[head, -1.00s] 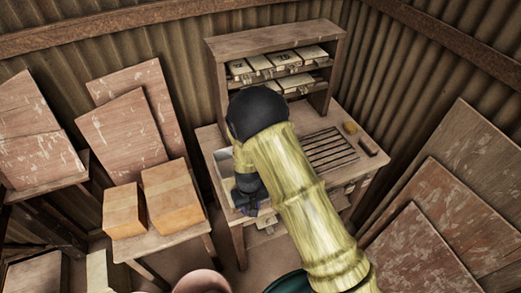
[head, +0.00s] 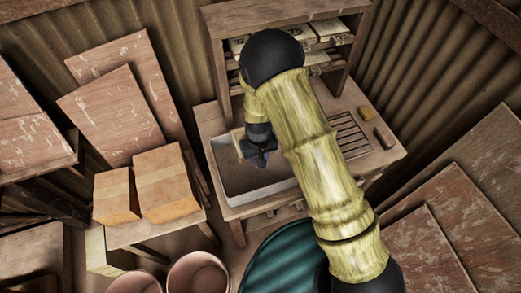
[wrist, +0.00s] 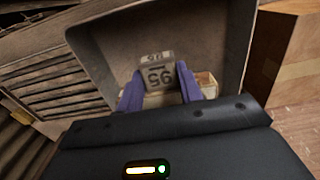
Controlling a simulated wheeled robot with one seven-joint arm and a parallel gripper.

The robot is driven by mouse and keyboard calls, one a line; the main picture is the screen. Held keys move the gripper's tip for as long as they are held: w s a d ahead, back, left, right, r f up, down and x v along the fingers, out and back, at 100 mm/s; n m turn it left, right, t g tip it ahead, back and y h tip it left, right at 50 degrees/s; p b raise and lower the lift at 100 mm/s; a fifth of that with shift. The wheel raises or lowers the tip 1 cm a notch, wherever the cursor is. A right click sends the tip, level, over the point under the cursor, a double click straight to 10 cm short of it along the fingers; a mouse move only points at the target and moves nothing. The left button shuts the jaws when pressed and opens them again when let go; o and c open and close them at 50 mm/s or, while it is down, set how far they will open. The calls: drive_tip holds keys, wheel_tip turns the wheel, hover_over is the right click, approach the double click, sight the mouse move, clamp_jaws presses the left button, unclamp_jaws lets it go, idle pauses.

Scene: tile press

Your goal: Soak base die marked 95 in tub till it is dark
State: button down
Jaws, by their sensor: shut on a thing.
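My gripper (wrist: 160,88) is shut on the die marked 95 (wrist: 158,73), with one purple finger on each side. The die is grey-beige and its number reads upside down in the wrist view. A paler, brownish block part (wrist: 205,84) shows beside and behind the fingers; I cannot tell whether it belongs to the same die. The grey tub (head: 262,194) stands on the bench, and my gripper (head: 258,160) is over its inside in the head view. How deep the die sits, and any water, cannot be made out. My arm hides part of the tub.
The shelf (head: 290,14) behind holds several dies. Cardboard boxes (head: 165,185) stand on the left.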

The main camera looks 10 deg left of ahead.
drive_tip(key=shift+s+r, duration=0.1)
drive_tip(key=shift+s, duration=0.1)
drive_tip(key=shift+w+f+b, duration=0.2)
drive_tip(key=shift+f+b, duration=0.95)
drive_tip(key=shift+f, duration=0.55)
drive_tip(key=shift+f+b, duration=1.85)
drive_tip(key=shift+f, duration=0.65)
drive_tip(key=shift+s+f+b, duration=0.2)
drive_tip(key=shift+f+b, duration=1.7)
drive_tip(key=shift+f, duration=0.75)
idle(0.9)
